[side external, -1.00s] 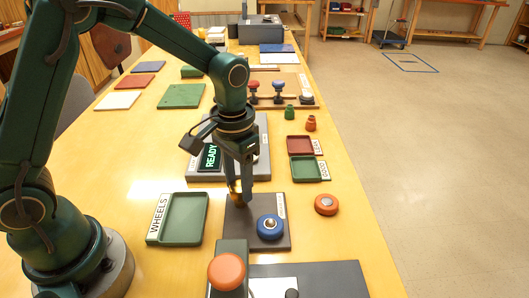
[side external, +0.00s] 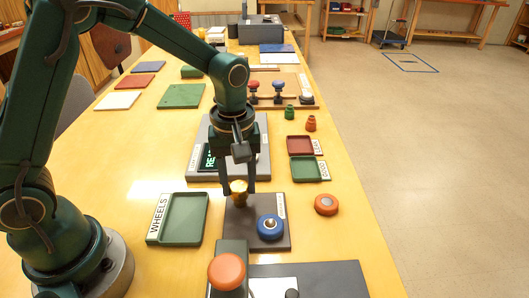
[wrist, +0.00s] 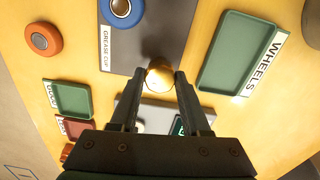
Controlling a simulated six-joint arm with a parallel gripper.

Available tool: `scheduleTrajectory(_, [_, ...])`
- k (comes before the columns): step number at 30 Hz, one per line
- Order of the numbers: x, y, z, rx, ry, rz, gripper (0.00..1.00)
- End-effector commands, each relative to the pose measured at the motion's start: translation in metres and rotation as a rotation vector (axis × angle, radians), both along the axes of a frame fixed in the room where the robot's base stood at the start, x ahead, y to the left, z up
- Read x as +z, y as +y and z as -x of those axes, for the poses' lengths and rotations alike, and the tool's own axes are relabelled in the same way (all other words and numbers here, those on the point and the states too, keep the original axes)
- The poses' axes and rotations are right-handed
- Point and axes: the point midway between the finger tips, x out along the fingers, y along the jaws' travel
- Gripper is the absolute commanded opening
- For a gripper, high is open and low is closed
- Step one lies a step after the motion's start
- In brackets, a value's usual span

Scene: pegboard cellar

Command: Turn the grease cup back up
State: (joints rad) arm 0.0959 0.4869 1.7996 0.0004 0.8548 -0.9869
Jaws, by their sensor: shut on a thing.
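The brass grease cup (side external: 239,196) sits at the far left part of a dark plate (side external: 240,232) in the side view. The plate's white label reads GREASE CUP in the wrist view (wrist: 105,50). My gripper (side external: 238,188) points down over the cup and is shut on it, one finger on each side. In the wrist view the round gold cup (wrist: 159,73) shows between the fingertips. Its underside and where it meets the plate are hidden.
A green WHEELS tray (side external: 184,218) is left, an orange-red wheel (side external: 326,204) right. A grey display unit (side external: 262,160) stands just behind. An orange button (side external: 226,271) is in front.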

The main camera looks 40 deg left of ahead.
Motion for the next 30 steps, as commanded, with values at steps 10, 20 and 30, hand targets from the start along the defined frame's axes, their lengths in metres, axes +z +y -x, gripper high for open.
scheduleTrajectory(10, [0.0004,-0.0001,0.0010,0.324,0.003,0.000,0.00])
scheduleTrajectory(20, [0.0004,-0.0003,0.0009,0.564,0.003,0.000,0.00])
scheduleTrajectory(30, [0.0003,-0.0004,0.0009,0.681,0.003,0.000,0.00])
